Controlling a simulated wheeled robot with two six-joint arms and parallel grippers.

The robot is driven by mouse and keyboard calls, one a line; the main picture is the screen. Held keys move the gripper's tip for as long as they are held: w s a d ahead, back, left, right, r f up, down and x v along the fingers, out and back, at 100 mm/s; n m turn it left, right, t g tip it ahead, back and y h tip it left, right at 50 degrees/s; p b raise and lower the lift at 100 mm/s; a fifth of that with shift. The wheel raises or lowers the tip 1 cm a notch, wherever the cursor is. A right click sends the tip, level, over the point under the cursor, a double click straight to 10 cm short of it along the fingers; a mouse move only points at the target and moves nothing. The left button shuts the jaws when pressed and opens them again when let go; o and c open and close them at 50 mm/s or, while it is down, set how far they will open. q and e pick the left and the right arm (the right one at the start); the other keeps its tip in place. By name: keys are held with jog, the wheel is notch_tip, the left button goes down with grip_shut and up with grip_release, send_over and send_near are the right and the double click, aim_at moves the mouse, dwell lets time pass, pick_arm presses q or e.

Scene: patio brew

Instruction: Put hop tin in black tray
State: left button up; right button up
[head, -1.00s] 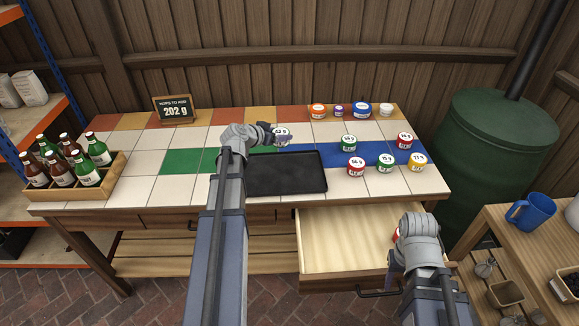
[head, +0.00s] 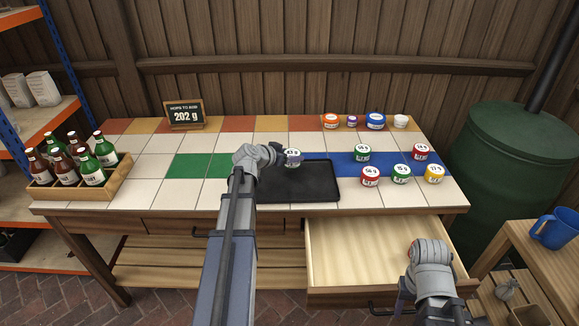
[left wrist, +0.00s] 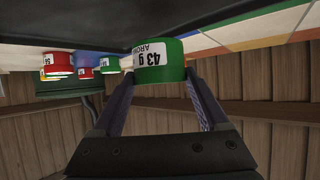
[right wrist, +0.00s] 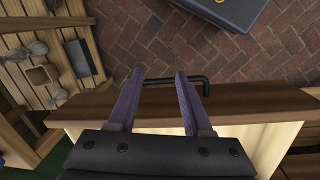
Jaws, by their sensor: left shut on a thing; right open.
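My left gripper (head: 282,158) is shut on a green hop tin (head: 293,157) with a white label. In the left wrist view the tin (left wrist: 160,62) reads 43 g and sits between the fingertips. In the head view the tin is over the back left part of the black tray (head: 318,188); I cannot tell whether it touches the tray. The rest of the tray looks empty. My right gripper (right wrist: 160,78) is open and empty, near the handle of the open drawer (head: 355,250).
Several tins, such as a red one (head: 370,176) and a green one (head: 362,153), stand right of the tray. A row of tins lines the back. A bottle crate (head: 118,180) is at left. A sign (head: 185,115) reads 202 g. White tiles left of the tray are clear.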

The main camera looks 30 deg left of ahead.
pick_arm(q)
notch_tip(320, 180, down, 4)
jog(key=b, duration=0.3)
jog(key=shift+r, duration=0.3)
jog(key=o, duration=1.3)
jog(key=shift+c, duration=0.2)
jog(key=shift+r, duration=0.1)
jog(key=p+v, duration=0.5)
jog(key=v, duration=0.7)
jog(key=shift+p, duration=0.4)
